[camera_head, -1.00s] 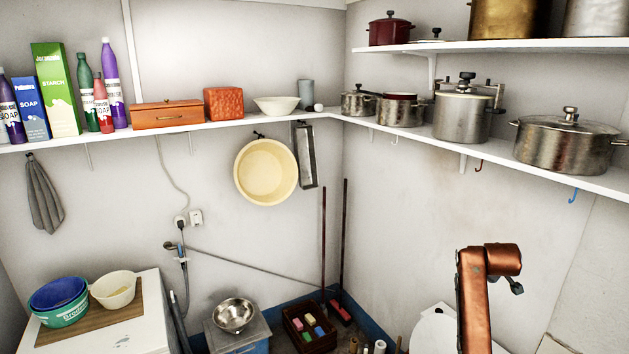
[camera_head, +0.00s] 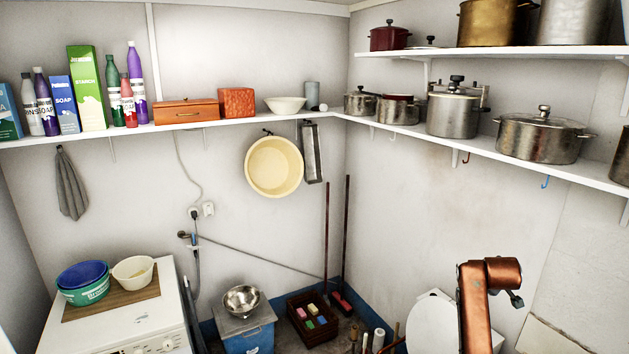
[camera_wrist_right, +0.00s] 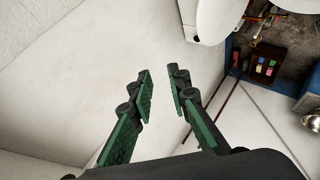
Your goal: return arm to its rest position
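My right arm (camera_head: 478,305) rises into the lower right of the head view as a copper-coloured link, bent at its top. My left arm and left gripper are in neither view.
Pots such as the wide lidded one (camera_head: 541,136) stand on the right wall shelf (camera_head: 480,147). A white round-topped object (camera_head: 432,318) is beside my right arm.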

